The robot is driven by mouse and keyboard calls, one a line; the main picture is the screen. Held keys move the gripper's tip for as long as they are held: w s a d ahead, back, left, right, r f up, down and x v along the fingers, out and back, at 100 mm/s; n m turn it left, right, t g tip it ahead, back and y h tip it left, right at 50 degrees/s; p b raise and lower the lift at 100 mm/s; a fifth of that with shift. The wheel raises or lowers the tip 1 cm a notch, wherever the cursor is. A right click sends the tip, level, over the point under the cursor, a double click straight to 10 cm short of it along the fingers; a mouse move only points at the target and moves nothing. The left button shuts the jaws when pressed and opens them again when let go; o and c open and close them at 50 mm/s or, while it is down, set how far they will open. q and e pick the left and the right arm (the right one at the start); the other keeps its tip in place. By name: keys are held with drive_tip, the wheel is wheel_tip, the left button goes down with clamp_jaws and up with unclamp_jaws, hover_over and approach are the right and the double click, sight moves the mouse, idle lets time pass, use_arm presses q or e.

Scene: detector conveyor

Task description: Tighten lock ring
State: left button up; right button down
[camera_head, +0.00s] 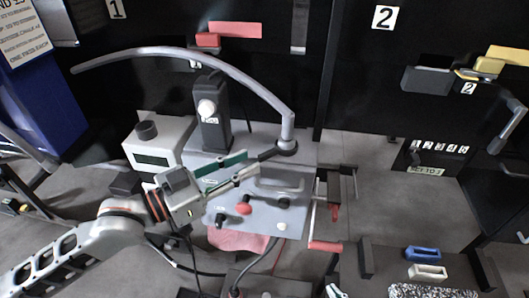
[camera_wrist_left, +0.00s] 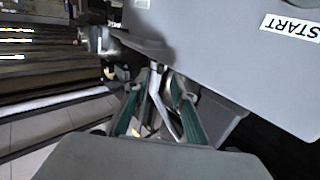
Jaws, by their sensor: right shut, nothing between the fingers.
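A curved grey arm (camera_head: 205,55) ends in a post on the sloping grey panel. A dark ring (camera_head: 287,147) sits round the foot of this post and appears to be the lock ring. A short black handle (camera_head: 268,154) sticks out from it to the left. My left gripper (camera_head: 252,161) is over the panel with its green-padded fingers apart, tips just left of the handle. In the left wrist view the fingers (camera_wrist_left: 160,85) stand on either side of a thin grey rod; contact is unclear. A small pale tip at the bottom edge appears to be my right gripper (camera_head: 334,291).
The panel (camera_head: 215,215) carries a red knob (camera_head: 243,208) and black knobs close below my left gripper. A red-handled crank (camera_head: 325,246) is at the right. A dark tray (camera_head: 380,262) holds blue and white pieces.

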sight(259, 157)
use_arm(q)
drive_tip(key=x, duration=0.6)
clamp_jaws()
